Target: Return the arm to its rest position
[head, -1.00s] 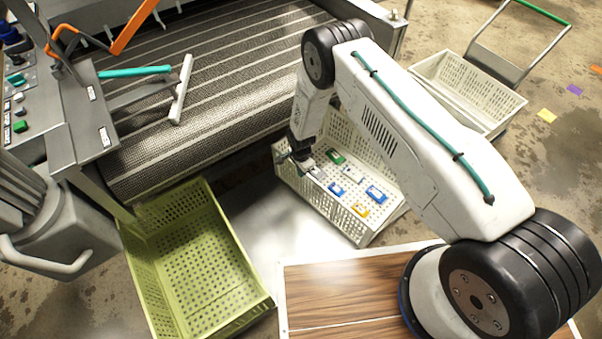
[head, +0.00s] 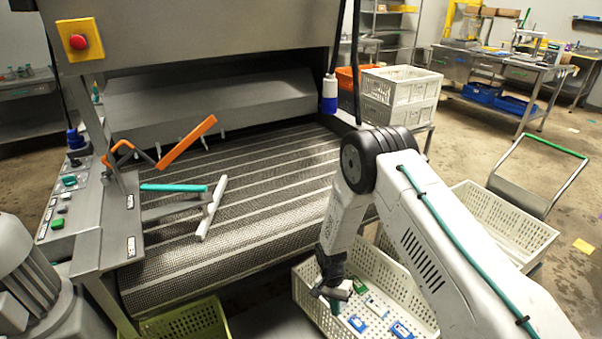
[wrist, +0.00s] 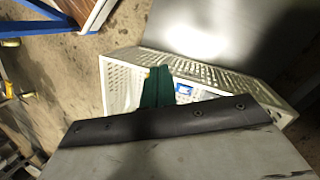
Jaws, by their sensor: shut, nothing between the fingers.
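My gripper (head: 335,291) points down over the near white crate (head: 313,304) in the head view. It is shut with nothing between the fingers. In the wrist view its green fingers (wrist: 156,86) are together in front of the white crate (wrist: 120,75). The crate holds several small flat packs: a green one (head: 362,283) and blue ones (head: 402,330) show in the head view. My forearm hides part of the crate's right side.
A green crate (head: 190,322) stands lower left. A white crate on a trolley (head: 510,225) stands right. Stacked crates (head: 400,98) stand behind my arm.

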